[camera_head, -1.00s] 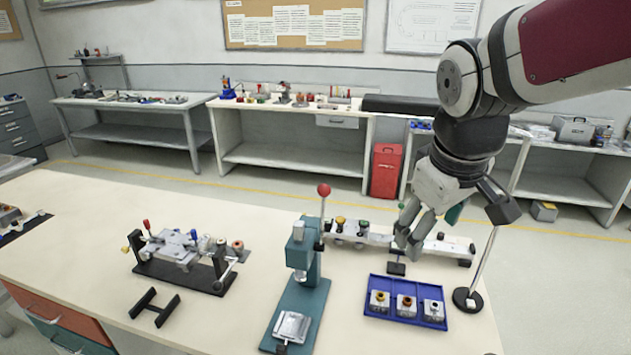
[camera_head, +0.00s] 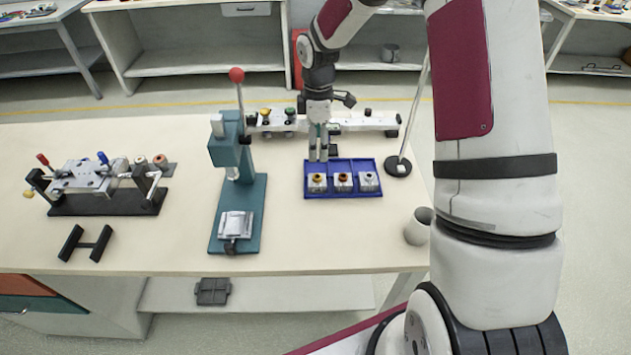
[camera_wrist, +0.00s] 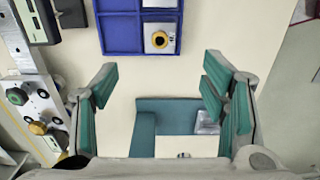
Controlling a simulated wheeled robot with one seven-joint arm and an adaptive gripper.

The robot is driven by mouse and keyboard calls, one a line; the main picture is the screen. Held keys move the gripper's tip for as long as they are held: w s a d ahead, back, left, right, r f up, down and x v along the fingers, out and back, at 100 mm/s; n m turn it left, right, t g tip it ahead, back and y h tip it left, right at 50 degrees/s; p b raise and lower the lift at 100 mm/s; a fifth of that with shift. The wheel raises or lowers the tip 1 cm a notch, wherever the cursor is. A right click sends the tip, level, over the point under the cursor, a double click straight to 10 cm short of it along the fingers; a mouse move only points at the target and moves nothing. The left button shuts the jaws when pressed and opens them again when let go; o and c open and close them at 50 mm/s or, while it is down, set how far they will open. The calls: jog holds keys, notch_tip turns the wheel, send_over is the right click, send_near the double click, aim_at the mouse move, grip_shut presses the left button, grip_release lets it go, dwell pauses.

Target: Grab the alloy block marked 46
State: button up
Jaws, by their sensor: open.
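Three small metal blocks sit in a row in a blue tray (camera_head: 343,194): the left block (camera_head: 317,183) has a yellow ring, the middle block (camera_head: 343,182) a red-brown ring, the right block (camera_head: 368,181) a grey top. No number is readable, so I cannot tell which is marked 46. My gripper (camera_head: 318,156) points down near the tray's back left corner. In the wrist view my gripper (camera_wrist: 160,80) is open and empty, with teal finger pads. The yellow-ringed block (camera_wrist: 159,39) lies in the tray (camera_wrist: 121,34) beyond the fingertips.
A teal press (camera_head: 237,180) with a red-knobbed lever stands left of the tray. A long rail fixture (camera_head: 360,122) lies behind it. A clamp fixture (camera_head: 105,187) stands far left.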

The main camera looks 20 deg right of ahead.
aim_at(317, 176)
notch_tip(317, 176, down, 14)
jog(key=shift+r+p, duration=0.2)
jog(key=shift+p, duration=0.75)
jog(key=c, duration=1.5)
jog(key=shift+r, duration=0.1)
